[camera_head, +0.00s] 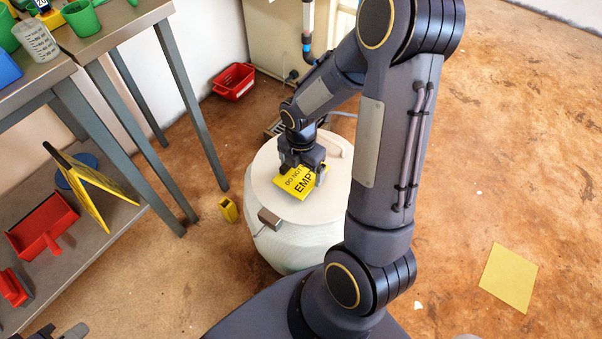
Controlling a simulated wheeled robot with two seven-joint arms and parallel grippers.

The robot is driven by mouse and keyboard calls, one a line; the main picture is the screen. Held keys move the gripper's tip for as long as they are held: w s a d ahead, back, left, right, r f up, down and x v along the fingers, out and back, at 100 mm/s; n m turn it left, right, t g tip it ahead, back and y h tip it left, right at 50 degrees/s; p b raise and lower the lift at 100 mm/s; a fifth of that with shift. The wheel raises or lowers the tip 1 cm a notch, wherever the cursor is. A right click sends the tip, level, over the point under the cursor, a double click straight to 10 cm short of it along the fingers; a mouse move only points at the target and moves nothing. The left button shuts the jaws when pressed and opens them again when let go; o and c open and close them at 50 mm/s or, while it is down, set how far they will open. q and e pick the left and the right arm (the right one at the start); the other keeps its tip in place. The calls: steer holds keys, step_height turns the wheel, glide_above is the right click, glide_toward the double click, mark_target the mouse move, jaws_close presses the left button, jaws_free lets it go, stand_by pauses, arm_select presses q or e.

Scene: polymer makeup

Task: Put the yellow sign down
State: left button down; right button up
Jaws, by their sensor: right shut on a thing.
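The yellow sign (297,182) carries black print reading "DO NOT" and "EMP", the rest being cut off from sight. My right gripper (303,166) is shut on its upper edge. The sign is over the lid of a white round drum (262,188); I cannot tell whether it touches the lid. My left gripper (62,331) shows only as dark tips at the bottom left edge, far from the sign, and its opening is unclear.
A grey metal table (120,22) with green containers and a beaker stands at left. Its lower shelf (100,215) holds a red dustpan (42,225) and a folding yellow sign (88,200). A red crate (234,82) sits behind. A yellow square (508,277) lies on open floor at right.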

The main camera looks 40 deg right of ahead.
mark_target(301, 173)
steer(key=shift+f, duration=0.95)
steer(key=shift+f, duration=0.1)
steer(key=o, duration=0.7)
steer(key=shift+o, duration=0.2)
steer(key=shift+r, duration=0.45)
step_height(301, 173, up, 11)
steer(key=p, duration=0.5)
steer(key=s+a+r+m+t+y, duration=0.2)
steer(key=s+a+r+m, duration=0.3)
steer(key=m, duration=0.6)
steer(key=s+a+r+m+t+y, duration=0.1)
steer(key=s+a+r+m+t, duration=0.2)
steer(key=s+a+r+m, duration=0.2)
steer(key=s+r+m, duration=0.3)
steer(key=m, duration=0.4)
steer(key=shift+s+a+t+y, duration=0.2)
steer(key=shift+t+y, duration=0.1)
steer(key=shift+y, duration=0.1)
